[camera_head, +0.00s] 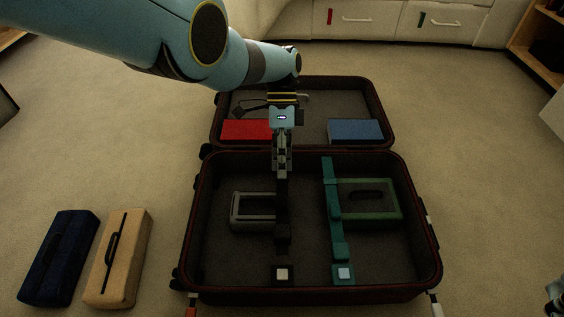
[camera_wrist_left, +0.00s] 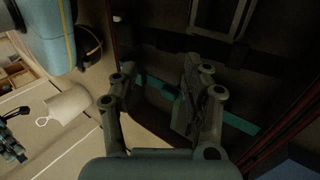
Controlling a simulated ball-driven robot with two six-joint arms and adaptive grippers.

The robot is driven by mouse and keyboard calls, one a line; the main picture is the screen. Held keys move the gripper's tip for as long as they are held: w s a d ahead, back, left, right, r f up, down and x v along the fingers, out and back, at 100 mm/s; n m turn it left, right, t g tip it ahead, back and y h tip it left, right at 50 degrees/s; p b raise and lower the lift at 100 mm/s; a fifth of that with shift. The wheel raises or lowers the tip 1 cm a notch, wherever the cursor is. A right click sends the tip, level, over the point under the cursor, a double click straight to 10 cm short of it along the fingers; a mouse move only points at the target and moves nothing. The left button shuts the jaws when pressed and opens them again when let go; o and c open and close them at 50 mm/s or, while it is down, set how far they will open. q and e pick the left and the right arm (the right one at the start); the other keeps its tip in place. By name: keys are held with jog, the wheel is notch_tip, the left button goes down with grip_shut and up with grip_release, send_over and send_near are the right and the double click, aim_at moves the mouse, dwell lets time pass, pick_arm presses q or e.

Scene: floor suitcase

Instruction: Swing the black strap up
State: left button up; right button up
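The black strap (camera_head: 282,238) runs lengthwise in the near half of the open suitcase (camera_head: 310,296). Its near end has a pale square patch; its far end is hidden behind my left gripper (camera_head: 281,172). The left gripper points down over the strap's far part, near the suitcase's middle edge. In the left wrist view, the left gripper (camera_wrist_left: 160,90) has its fingers apart, with nothing clearly held between them. I cannot tell whether it touches the strap. A small part of what seems my right arm shows at the head view's lower right corner; its gripper state is unclear.
A teal strap (camera_head: 337,225) lies right of the black one, over a green frame (camera_head: 385,212). A grey frame (camera_head: 238,210) lies left. Red (camera_head: 245,129) and blue (camera_head: 355,131) boxes sit in the far half. Navy (camera_head: 58,258) and tan (camera_head: 118,258) cases lie left outside.

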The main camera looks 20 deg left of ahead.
pick_arm(q)
jog(key=v, duration=1.2)
